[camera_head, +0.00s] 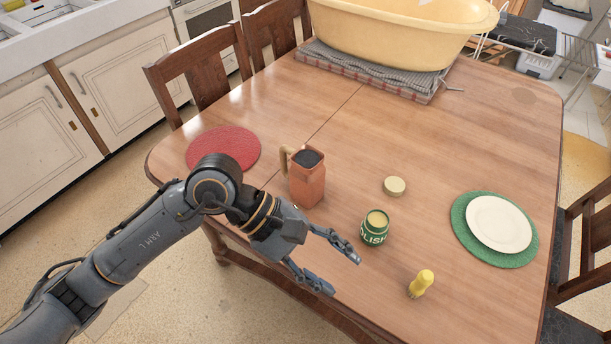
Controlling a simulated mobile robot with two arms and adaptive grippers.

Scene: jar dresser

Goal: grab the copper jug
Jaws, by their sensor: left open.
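The copper jug (307,183) stands upright on the wooden table, near its front left part. It is reddish-orange and angular, with a dark opening and a tan handle on its left side. My left gripper (342,276) comes in from the left, in front of the jug and to its lower right in the picture. Its fingers are spread apart with nothing between them, and they are not touching the jug. My left wrist is close to the lower part of the jug in the picture. My right gripper does not show.
A green polish tin (375,230) stands just right of my left gripper. A round lid (394,186), a yellow brush-like item (421,283) and a white plate (498,222) on a green mat lie further right. A red mat (222,149) is left; a yellow tub (400,35) stands behind.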

